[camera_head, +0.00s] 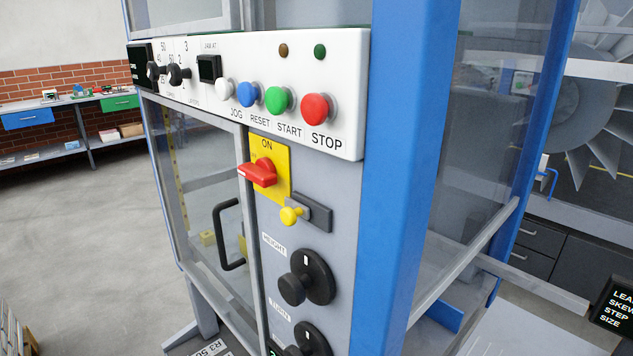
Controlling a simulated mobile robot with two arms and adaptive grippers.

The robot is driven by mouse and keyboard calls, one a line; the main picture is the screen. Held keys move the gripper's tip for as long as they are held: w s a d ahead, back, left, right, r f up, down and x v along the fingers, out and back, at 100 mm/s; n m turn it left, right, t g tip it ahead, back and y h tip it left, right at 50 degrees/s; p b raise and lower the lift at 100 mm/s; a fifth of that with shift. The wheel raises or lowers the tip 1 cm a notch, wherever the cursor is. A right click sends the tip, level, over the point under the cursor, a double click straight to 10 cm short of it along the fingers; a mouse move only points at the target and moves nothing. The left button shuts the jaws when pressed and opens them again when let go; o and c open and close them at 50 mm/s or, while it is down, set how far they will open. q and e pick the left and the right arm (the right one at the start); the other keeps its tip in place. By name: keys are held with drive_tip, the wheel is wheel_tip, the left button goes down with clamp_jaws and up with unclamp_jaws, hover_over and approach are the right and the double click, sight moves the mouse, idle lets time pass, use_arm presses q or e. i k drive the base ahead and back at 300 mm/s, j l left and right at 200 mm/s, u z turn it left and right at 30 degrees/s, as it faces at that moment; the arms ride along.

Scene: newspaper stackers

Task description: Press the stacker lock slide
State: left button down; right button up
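The stacker (389,150) fills the middle of the head view, with a blue corner post and a grey front panel. Neither of my grippers is in view, and nothing touches the knob.
Above is a white panel with white, blue, green and red STOP (316,109) buttons. Below are black hand knobs (307,278), one labelled HEIGHT. A clear door with a black handle (228,235) is at left. Open floor (60,220) lies left; workbenches stand behind.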

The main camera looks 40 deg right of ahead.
sight(293, 208)
drive_tip(key=k+z, duration=0.1)
drive_tip(key=z, duration=0.7)
drive_tip(key=i, duration=0.3)
drive_tip(key=k+j, duration=0.2)
drive_tip(key=k, duration=0.25)
drive_tip(key=k+j+z, duration=0.1)
drive_tip(key=j, duration=0.15)
drive_tip(key=k+j+z, duration=0.15)
drive_tip(key=i+j, duration=0.05)
